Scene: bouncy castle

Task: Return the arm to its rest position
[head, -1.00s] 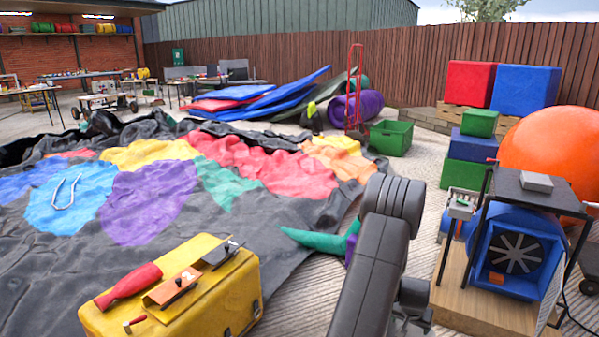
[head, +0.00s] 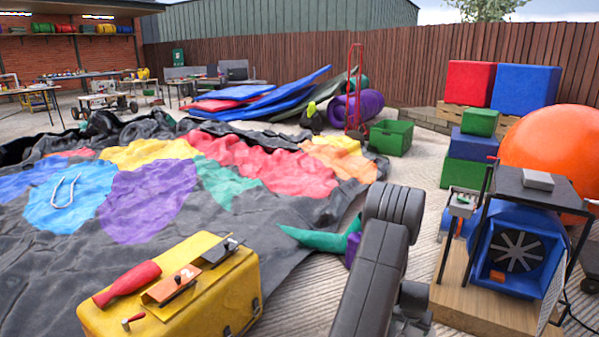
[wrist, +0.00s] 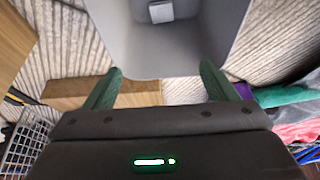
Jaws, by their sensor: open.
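In the wrist view my gripper (wrist: 158,88) is open, its two green fingers wide apart with nothing between them. A grey open container (wrist: 182,58) with a small pale block (wrist: 161,11) inside it lies beyond the fingertips; I cannot tell the gap between them. In the head view my dark arm stands in the lower middle, and the gripper itself does not show there.
A yellow case (head: 170,285) with tools on top lies at the front left. A blue blower (head: 520,255) under a black stand (head: 530,188) is at the right. The deflated multicoloured castle (head: 150,200) covers the left ground. A green crate (head: 391,137) stands further back.

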